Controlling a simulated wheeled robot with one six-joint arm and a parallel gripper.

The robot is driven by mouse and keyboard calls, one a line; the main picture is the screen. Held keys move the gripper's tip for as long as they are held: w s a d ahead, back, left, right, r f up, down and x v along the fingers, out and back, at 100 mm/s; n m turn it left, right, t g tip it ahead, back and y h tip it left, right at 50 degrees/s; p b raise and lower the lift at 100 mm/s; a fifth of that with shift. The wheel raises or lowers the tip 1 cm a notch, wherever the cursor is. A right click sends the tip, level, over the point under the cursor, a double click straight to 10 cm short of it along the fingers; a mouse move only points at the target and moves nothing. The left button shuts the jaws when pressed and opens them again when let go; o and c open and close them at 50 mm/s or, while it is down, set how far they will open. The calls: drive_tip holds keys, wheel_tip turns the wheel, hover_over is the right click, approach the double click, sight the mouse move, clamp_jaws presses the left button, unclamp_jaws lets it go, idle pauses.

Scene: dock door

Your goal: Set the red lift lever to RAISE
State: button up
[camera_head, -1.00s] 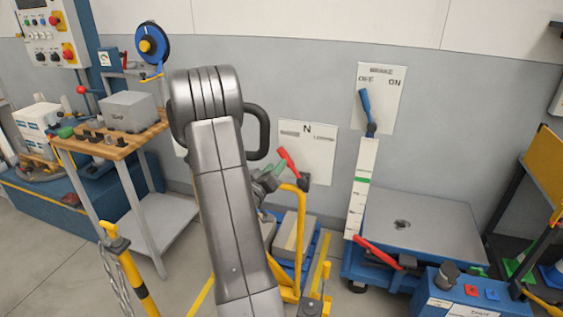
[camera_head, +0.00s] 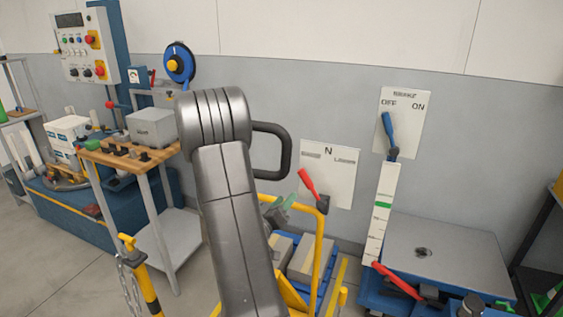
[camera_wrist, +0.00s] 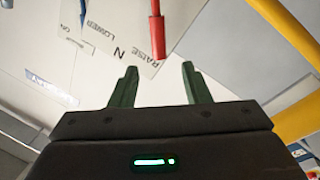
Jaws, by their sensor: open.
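The sign (camera_wrist: 130,32) there reads RAISE, N and LOWER; I cannot tell exactly which mark the lever matches. My gripper (camera_wrist: 159,67) is open, with dark green fingers apart and nothing between them. In the head view my gripper (camera_head: 280,213) is mostly hidden by my arm, below and left of the lever.
A blue lever (camera_head: 389,128) with an OFF/ON sign is on the wall at right. Another red lever (camera_head: 397,281) lies low beside a grey-topped platform (camera_head: 450,255). A yellow frame (camera_head: 319,250) stands under the lift lever. A wooden bench (camera_head: 128,155) is at left.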

sight(303, 179)
drive_tip(key=p+x, duration=0.1)
drive_tip(key=x, duration=1.1)
drive_tip(key=shift+w+d+p, duration=0.25)
drive_tip(key=shift+w+p, duration=0.05)
drive_tip(key=shift+d+r, duration=0.1)
drive_tip(key=shift+r, duration=0.05)
